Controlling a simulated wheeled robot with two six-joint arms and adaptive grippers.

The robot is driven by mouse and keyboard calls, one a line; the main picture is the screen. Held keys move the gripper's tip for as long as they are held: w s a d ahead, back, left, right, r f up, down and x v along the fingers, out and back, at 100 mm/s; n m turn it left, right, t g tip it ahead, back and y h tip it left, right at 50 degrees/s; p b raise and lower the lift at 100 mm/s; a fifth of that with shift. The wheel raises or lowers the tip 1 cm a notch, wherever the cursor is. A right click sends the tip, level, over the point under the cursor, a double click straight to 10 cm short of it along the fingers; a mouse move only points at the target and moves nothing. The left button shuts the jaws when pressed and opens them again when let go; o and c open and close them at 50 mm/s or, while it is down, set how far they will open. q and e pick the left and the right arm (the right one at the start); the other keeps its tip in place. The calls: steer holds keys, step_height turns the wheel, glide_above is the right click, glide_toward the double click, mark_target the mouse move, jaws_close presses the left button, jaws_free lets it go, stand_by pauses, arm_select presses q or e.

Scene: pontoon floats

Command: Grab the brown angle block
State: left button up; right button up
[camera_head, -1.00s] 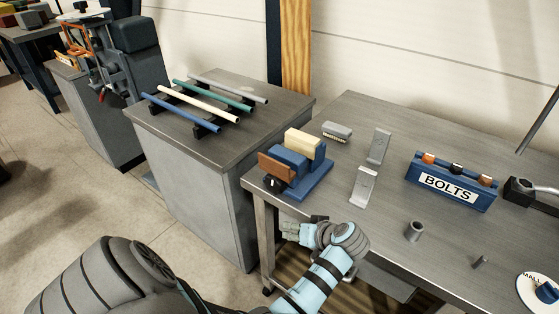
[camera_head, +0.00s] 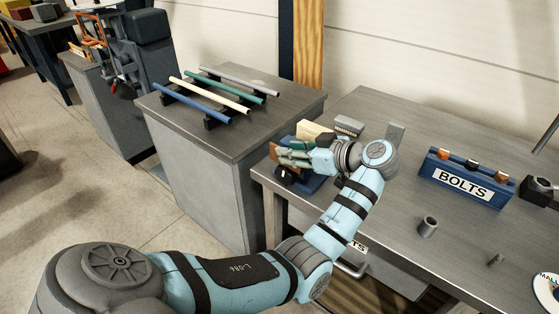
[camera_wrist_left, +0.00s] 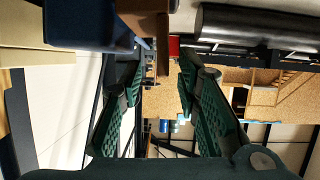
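The brown angle block (camera_head: 274,151) is at the blue vise (camera_head: 305,184) on the left corner of the right-hand bench, partly hidden behind my left gripper (camera_head: 281,157). My left gripper reaches in over the vise, its fingers pointing left beside the block. In the left wrist view the green-padded fingers (camera_wrist_left: 162,58) stand apart with a clear gap. The brown block (camera_wrist_left: 150,22) shows at the top of that gap, near the fingertips. Contact cannot be made out. My right gripper is not in view.
A cream block (camera_head: 314,131) is at the vise, with a grey brush-like piece (camera_head: 348,125) behind. A metal bracket (camera_head: 395,135) stands to the right. The blue BOLTS box (camera_head: 466,178) and a grey cup (camera_head: 428,226) are farther right. Coloured rods (camera_head: 210,95) lie on the left cabinet.

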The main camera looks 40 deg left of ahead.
mark_target(274, 157)
arm_select(q)
steer(key=x, duration=0.2)
steer(key=shift+s+a+f, duration=0.15)
steer(key=shift+a+f, duration=0.05)
steer(key=shift+a, duration=0.15)
steer(key=shift+d, duration=0.1)
jaws_close()
steer(key=shift+r, duration=0.15)
